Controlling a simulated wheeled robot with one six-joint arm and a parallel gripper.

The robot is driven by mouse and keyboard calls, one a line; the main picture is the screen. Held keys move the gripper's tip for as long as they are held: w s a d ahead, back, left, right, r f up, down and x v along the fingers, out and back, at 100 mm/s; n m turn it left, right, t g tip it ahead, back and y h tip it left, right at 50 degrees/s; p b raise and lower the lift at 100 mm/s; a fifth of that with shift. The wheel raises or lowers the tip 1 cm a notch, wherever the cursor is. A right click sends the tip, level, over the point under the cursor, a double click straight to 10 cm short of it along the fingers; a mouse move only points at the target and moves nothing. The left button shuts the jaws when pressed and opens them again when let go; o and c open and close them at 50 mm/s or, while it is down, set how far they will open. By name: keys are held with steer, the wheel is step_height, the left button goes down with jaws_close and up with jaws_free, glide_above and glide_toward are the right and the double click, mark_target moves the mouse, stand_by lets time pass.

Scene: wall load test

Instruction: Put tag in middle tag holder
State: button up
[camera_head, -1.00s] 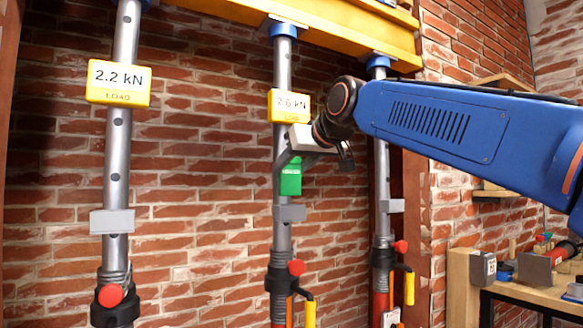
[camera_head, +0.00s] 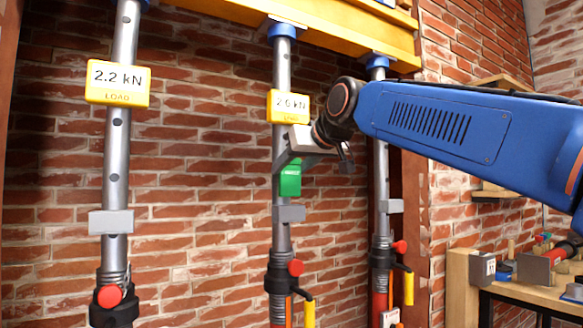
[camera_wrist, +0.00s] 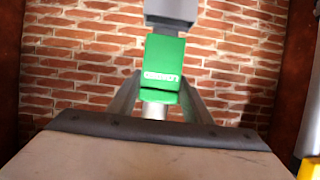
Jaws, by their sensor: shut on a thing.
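The green tag (camera_head: 290,180) is held at the middle prop, just above the grey middle tag holder (camera_head: 289,213). My gripper (camera_head: 284,163) reaches in from the right and is shut on the tag's upper part. In the wrist view the tag (camera_wrist: 163,55) shows white lettering and lies between my two fingers (camera_wrist: 160,88). A grey block, apparently the holder (camera_wrist: 172,10), borders the tag's far end there. The tag looks apart from the holder in the head view; the wrist view does not settle the gap.
A yellow load sign (camera_head: 288,106) is on the middle prop above my gripper. The left prop has an empty grey holder (camera_head: 111,222); the right prop has another (camera_head: 391,206). A red knob (camera_head: 295,267) and yellow handle (camera_head: 308,312) are below. A workbench (camera_head: 520,292) stands right.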

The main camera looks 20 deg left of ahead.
mark_target(291, 184)
steer(key=shift+f, duration=2.15)
stand_by(0.9)
steer(key=o, duration=1.7)
steer(key=shift+r, duration=4)
